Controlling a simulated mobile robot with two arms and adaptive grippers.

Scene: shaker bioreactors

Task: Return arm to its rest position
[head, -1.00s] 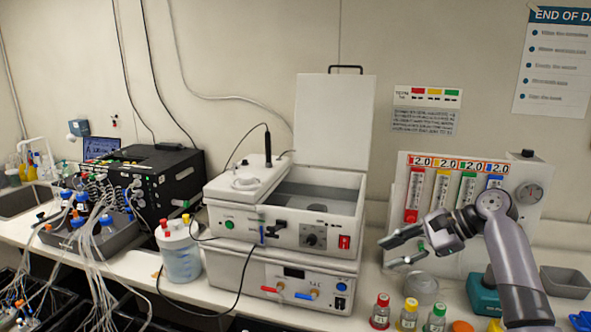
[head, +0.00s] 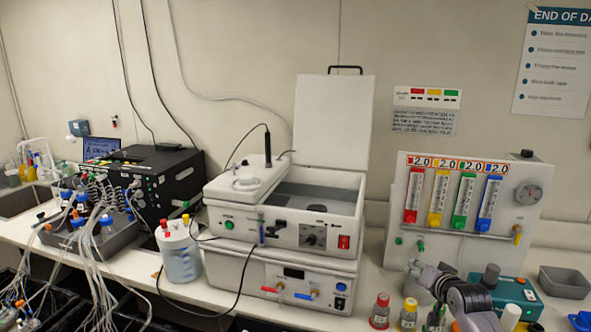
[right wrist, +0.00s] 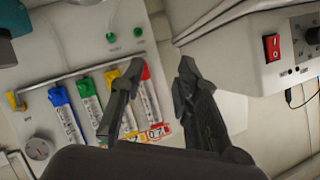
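My right gripper (head: 428,294) is low over the front right of the bench, in front of the flowmeter panel (head: 407,232). In the right wrist view its two dark fingers (right wrist: 160,65) are apart with nothing between them. That view shows the panel (right wrist: 50,103) upside down, with red, yellow, green and blue flowmeters. My right arm bends in from the lower right of the head view. My left gripper is not in view.
Red-capped (head: 380,311) and yellow-capped (head: 409,315) bottles stand close left of the gripper. A teal device (head: 515,293) and a grey tray (head: 565,282) are to the right. The open-lidded white shaker bath (head: 285,236) stands left.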

